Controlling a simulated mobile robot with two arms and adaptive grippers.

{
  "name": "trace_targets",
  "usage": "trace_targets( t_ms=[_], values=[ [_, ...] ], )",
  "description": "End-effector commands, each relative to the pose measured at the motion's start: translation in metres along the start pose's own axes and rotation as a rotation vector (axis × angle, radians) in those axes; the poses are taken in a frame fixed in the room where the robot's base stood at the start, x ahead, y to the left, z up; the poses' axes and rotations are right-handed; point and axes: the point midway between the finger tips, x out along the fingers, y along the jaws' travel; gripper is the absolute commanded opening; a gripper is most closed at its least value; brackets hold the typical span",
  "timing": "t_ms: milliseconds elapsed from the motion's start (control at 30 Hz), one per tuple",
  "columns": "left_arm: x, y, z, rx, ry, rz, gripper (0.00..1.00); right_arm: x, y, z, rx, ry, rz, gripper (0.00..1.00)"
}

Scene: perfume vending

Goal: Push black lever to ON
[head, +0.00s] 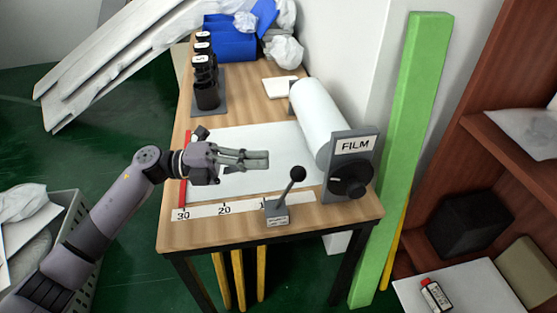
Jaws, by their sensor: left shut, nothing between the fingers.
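The black lever (292,185) has a thin shaft and a round black knob. It rises from a small grey base (277,213) near the front edge of the table (340,212) and leans up to the right. A label on the base is too small to read. My left gripper (267,160) is shut and empty, over the white sheet to the left of the knob. Its fingertips point right and are apart from the lever in the picture. My right gripper is not in view.
A white film roll (322,122) and a grey FILM panel (354,147) with a black dial (351,179) stand right of the lever. A numbered ruler strip (237,207) lies along the front. Black bottles (206,88) stand at the back left. A green post (412,140) stands at the right.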

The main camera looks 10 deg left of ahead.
Motion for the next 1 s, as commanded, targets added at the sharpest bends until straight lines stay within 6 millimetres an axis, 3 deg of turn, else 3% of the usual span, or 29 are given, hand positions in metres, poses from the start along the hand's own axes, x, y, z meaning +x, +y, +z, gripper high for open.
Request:
trace_targets(
  t_ms=[100, 333, 1000],
  values=[
    [-0.027, 0.001, 0.001, -0.003, -0.004, 0.002, 0.0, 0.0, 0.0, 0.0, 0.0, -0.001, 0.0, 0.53],
    [-0.056, 0.0, 0.001, -0.001, -0.001, 0.0, 0.0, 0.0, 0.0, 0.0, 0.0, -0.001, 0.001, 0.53],
    [-0.061, 0.0, 0.0, 0.0, 0.0, -0.001, 0.0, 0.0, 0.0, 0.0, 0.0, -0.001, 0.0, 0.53]
  ],
)
